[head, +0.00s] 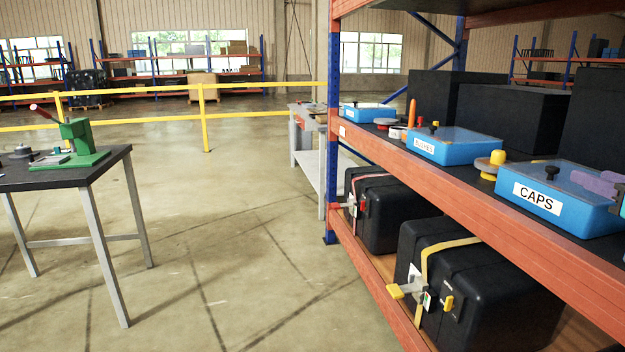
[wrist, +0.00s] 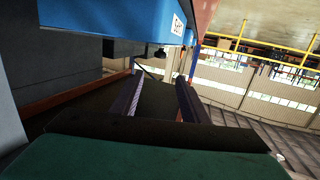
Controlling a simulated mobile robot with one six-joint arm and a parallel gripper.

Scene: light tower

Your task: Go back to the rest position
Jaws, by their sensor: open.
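My gripper (wrist: 160,80) is open in the wrist view. Its two dark purple fingers stand apart, and nothing shows held between them. In the head view, part of my gripper (head: 594,182) shows in purple at the right edge, by the blue box labelled CAPS (head: 557,208); the rest of it is cut off by the frame. A blue box (wrist: 110,14) with a partly visible white label is close above the fingers in the wrist view. I cannot tell if the gripper touches the CAPS box.
The orange shelf (head: 480,235) carries another labelled blue box (head: 460,147), a yellow knob (head: 491,163) and large black boxes (head: 515,115). Black cases (head: 490,285) sit on the lower level. A table (head: 65,177) with a green press (head: 78,145) stands left. The floor between is clear.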

